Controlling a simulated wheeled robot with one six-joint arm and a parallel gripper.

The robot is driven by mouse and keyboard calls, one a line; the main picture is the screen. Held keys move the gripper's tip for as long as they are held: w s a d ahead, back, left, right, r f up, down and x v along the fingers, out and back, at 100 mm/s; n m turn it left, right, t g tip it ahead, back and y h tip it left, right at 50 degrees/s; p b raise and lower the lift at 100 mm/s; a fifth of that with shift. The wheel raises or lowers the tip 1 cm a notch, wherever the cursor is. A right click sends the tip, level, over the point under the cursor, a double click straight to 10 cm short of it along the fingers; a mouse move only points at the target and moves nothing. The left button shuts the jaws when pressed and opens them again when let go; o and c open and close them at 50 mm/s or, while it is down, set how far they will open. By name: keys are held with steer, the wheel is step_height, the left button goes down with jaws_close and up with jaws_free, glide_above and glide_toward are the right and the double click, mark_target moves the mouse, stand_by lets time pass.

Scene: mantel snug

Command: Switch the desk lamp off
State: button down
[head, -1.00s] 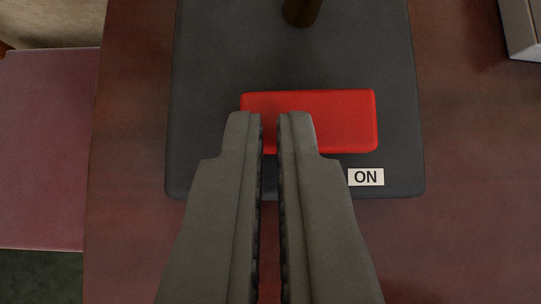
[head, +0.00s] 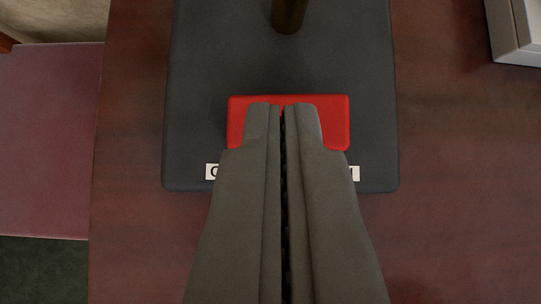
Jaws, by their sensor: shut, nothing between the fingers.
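The desk lamp's dark grey base (head: 343,65) lies on the reddish-brown table, with part of its brown post (head: 289,14) at the top edge. A wide red rocker switch (head: 335,125) sits on the base. My gripper (head: 283,105) is shut and empty, its fingertips over the middle of the switch. I cannot tell whether they touch it. The fingers hide the switch's middle and partly cover two white labels in front of it. The left label (head: 211,171) shows a letter like O; the right label (head: 355,174) shows only a letter's edge. The lamp's head is out of view.
The table top (head: 445,180) is bare to the right of the base. A pale box-like object (head: 518,30) stands at the upper right. A pink-red upholstered seat (head: 45,140) is beyond the table's left edge.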

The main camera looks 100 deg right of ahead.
steer(key=shift+w+r, duration=0.15)
steer(key=shift+r, duration=0.4)
steer(key=shift+w+r, duration=0.15)
steer(key=shift+r, duration=0.4)
steer(key=v, duration=1.1)
steer(key=shift+w, duration=0.4)
